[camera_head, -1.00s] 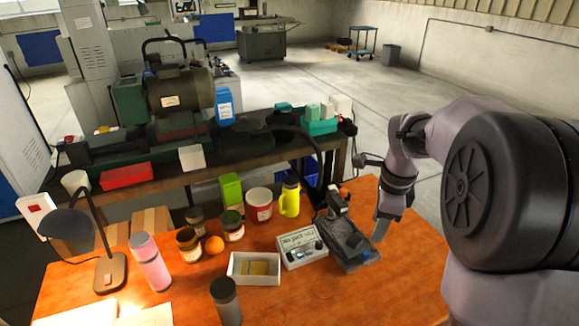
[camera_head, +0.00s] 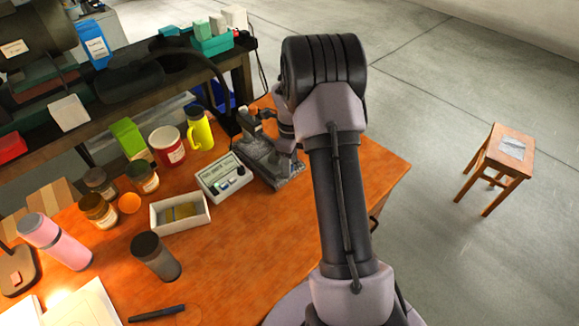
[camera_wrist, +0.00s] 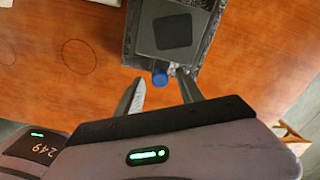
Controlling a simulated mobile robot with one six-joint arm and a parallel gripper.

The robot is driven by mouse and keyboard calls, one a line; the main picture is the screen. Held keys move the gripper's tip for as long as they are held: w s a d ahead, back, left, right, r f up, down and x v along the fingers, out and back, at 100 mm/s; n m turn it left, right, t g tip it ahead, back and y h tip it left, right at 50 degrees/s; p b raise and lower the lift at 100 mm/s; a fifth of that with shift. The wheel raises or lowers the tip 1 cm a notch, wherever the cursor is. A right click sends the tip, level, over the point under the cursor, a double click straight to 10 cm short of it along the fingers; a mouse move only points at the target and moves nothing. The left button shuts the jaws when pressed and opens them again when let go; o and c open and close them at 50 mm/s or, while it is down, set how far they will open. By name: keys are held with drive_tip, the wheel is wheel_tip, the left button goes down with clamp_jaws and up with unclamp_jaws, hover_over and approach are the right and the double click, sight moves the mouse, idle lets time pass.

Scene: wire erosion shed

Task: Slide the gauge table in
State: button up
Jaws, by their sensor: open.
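The gauge (camera_head: 283,181) stands on the orange desk, with a dark stone-like base and an upright post at its back. In the wrist view its grey table (camera_wrist: 176,8) carries a dark square pad and a blue knob (camera_wrist: 160,78) at its near end. The table lies inside the mottled dark base (camera_wrist: 127,50). My gripper (camera_wrist: 160,92) is open, with its two fingers on either side of the space just short of the blue knob. Nothing is held. In the head view my arm hides the gripper's fingers and part of the gauge.
A white readout box (camera_head: 224,178) stands close left of the gauge. A white open tray (camera_head: 180,212), several jars, a yellow jug (camera_head: 200,130) and a grey cylinder (camera_head: 156,257) stand further left. The desk's right front is clear. A wooden stool (camera_head: 497,160) stands on the floor at right.

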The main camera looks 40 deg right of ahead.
drive_tip(key=shift+f, duration=0.25)
clamp_jaws()
idle(1.3)
